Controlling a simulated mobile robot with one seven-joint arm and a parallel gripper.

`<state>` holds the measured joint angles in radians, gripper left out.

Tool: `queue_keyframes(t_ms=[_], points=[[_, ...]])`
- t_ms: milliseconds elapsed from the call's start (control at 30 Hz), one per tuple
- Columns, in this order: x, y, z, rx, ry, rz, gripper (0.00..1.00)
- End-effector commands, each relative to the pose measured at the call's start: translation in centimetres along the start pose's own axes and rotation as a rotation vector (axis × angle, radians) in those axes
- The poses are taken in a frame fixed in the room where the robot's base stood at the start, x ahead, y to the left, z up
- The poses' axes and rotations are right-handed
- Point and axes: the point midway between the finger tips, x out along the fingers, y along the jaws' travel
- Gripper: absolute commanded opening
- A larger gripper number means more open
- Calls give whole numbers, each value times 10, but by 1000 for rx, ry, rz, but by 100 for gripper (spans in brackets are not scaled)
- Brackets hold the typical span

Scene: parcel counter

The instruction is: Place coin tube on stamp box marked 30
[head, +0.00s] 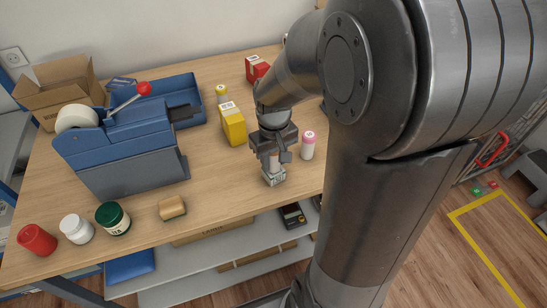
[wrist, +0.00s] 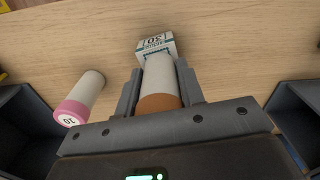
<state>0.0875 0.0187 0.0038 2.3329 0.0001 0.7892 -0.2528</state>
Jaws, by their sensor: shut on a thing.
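My gripper (head: 274,158) is shut on a white coin tube with an orange-brown end; the tube also shows between the fingers in the wrist view (wrist: 160,80). The stamp box marked 30 (head: 274,178) is small and white with dark print, near the counter's front edge. In the wrist view the stamp box (wrist: 157,46) lies right at the tube's far end. The tube stands about upright over the box. I cannot tell whether it touches it. A second white tube with a pink cap marked 10 (wrist: 82,97) stands beside the gripper; it is also in the head view (head: 308,146).
Yellow boxes (head: 233,124) and a red box (head: 257,68) stand farther back. A blue tape dispenser (head: 125,150), a blue tray (head: 173,92) and a carton (head: 60,85) are at left. Several jars (head: 112,218) and a tan block (head: 171,208) line the front edge.

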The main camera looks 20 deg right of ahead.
Motion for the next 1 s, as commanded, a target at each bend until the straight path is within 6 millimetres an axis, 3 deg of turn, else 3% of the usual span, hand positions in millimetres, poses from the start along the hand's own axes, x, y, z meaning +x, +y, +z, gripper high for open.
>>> queue_keyframes(t_ms=[167, 200, 467, 767, 1000], points=[[2, 0, 0, 0, 0, 0, 8], [3, 0, 0, 0, -1, 0, 36], [3, 0, 0, 0, 0, 0, 57], [-1, 0, 0, 0, 1, 0, 57], [-40, 0, -1, 0, 5, 1, 57]])
